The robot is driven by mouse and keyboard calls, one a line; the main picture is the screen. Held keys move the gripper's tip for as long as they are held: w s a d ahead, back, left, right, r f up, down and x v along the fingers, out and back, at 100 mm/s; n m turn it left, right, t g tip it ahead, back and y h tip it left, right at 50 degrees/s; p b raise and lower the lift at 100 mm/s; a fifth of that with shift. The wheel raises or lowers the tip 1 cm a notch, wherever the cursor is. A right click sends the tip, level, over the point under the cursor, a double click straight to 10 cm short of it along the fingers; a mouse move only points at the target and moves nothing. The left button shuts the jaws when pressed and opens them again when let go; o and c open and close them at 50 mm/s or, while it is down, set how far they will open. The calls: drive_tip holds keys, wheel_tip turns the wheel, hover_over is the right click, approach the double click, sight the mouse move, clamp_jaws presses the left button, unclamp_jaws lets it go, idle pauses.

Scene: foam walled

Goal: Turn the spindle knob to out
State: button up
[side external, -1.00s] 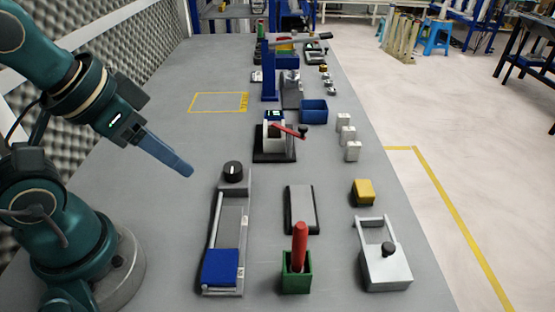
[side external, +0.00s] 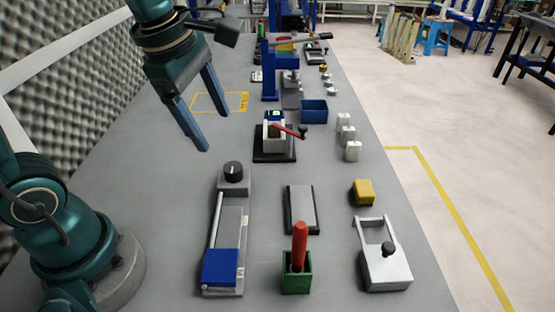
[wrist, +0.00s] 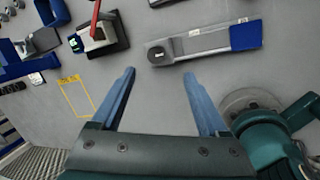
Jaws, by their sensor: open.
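The black round knob (side external: 233,171) with a pale pointer line sits on a grey block at the far end of a long grey slide unit (side external: 229,222). A blue block (side external: 220,268) sits at the unit's near end. Small white labels on the unit are too small to read. My gripper (side external: 217,131) is open and empty, fingers pointing down, above the table beyond the knob and not touching it. In the wrist view the knob (wrist: 157,54) lies just ahead of the gap between my fingertips (wrist: 159,73).
A device with a red lever (side external: 275,140) stands close to the right of my fingers. A grey plate (side external: 301,209), a green holder with a red rod (side external: 297,270), and a silver box with a handle (side external: 384,262) stand to the right. A yellow-marked area (side external: 220,102) is bare.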

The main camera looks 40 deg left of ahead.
drive_tip(key=w+f+n+g, duration=0.1)
drive_tip(key=w+f+n, duration=0.2)
drive_tip(key=n, duration=0.1)
drive_tip(key=n+g, duration=0.2)
hover_over(232, 167)
wheel_tip(232, 167, down, 4)
drive_tip(key=shift+w+f, duration=0.1)
drive_tip(key=shift+f, duration=2.65)
drive_tip(key=shift+m, duration=0.3)
clamp_jaws()
